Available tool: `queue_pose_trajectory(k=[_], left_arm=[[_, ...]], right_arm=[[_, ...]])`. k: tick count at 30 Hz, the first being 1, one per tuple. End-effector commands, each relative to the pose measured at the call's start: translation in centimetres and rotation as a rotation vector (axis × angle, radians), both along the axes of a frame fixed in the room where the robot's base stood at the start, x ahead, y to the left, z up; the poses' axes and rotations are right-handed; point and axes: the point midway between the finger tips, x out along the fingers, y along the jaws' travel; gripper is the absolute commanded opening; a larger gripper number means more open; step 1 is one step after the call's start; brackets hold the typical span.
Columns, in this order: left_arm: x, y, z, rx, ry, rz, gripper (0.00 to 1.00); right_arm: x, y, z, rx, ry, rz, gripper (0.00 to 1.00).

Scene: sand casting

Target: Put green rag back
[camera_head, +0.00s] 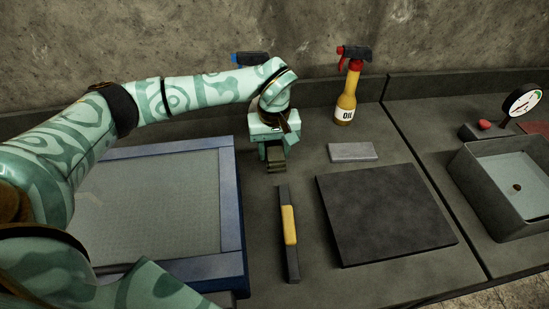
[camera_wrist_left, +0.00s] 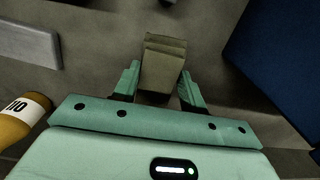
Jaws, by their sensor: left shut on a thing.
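The green rag (camera_head: 277,163) is a small, folded olive-green block in the head view, between the blue-framed tray and the small grey block. It also shows in the left wrist view (camera_wrist_left: 162,68). My left gripper (camera_head: 273,148) points down and is shut on the rag, with one finger on each side of it in the wrist view. The rag's far end sticks out beyond the fingers. I cannot tell whether it touches the table. My right gripper is not in view.
A blue-framed tray (camera_head: 231,203) lies left. A yellow-handled tool (camera_head: 289,226), dark square plate (camera_head: 385,212) and grey block (camera_head: 352,152) lie right. An oil bottle (camera_head: 347,98) stands behind. A grey basin (camera_head: 477,185) and gauge (camera_head: 523,102) are far right.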

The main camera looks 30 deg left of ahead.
Motion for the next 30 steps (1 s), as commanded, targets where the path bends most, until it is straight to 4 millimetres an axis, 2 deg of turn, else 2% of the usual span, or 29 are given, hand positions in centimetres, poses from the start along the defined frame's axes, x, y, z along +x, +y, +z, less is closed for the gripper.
queue_pose_trajectory(k=[3, 5, 17, 18, 19, 20, 27, 30], left_arm=[[0.1, 0.1, -2.5, 0.000, 0.007, 0.000, 0.25], [0.1, 0.1, -3.4, -0.001, 0.007, 0.001, 0.25], [0.2, 0.1, -3.7, 0.001, 0.001, 0.000, 0.25], [0.2, 0.1, -3.6, 0.001, 0.001, 0.000, 0.54], [0.1, 0.1, -3.6, 0.001, 0.001, 0.000, 0.62], [0.1, 0.1, -3.6, 0.001, 0.001, 0.000, 0.65], [0.1, 0.1, -3.6, 0.001, 0.001, 0.000, 0.65], [0.1, 0.1, -3.0, 0.001, 0.000, 0.000, 0.65]], right_arm=[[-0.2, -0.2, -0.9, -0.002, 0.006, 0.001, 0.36], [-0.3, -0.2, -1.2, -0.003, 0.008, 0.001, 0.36], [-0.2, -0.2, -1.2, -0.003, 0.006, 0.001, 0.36], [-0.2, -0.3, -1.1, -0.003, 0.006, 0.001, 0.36], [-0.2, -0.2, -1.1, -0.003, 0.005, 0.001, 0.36], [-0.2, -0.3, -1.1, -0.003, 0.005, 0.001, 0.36], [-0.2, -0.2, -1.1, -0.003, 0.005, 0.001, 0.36], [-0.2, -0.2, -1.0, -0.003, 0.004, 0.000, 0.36]])
